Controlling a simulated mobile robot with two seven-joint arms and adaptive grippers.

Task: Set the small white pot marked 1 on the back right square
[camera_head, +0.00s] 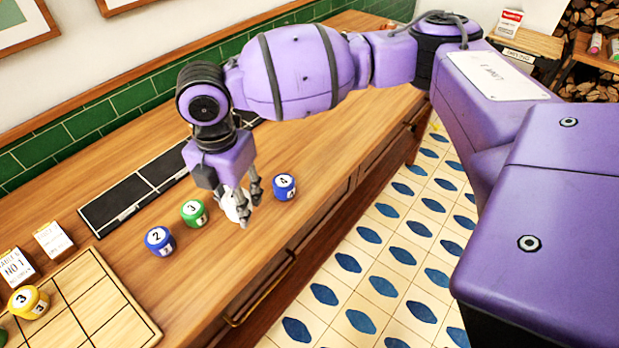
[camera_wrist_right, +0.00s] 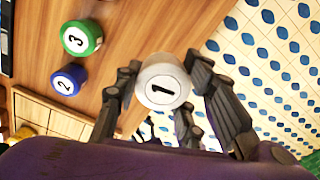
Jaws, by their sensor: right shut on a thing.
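The small white pot marked 1 (camera_head: 232,211) is between the fingers of my right gripper (camera_head: 243,204), which is shut on it. In the right wrist view the white pot (camera_wrist_right: 163,88) shows its black 1 on top, with a finger on either side. I cannot tell whether it touches the counter. A black board with white dividing lines (camera_head: 128,196) lies along the tiled wall, its far end partly hidden by my right arm. A pale wooden board with grid lines (camera_head: 95,306) lies at the lower left. My left gripper is not in view.
A blue pot marked 2 (camera_head: 160,241) and a green pot marked 3 (camera_head: 194,212) stand left of the gripper. A blue pot marked 4 (camera_head: 285,187) stands close on its right. A yellow pot (camera_head: 29,302) stands on the wooden board. Small white cards (camera_head: 53,239) stand behind that board.

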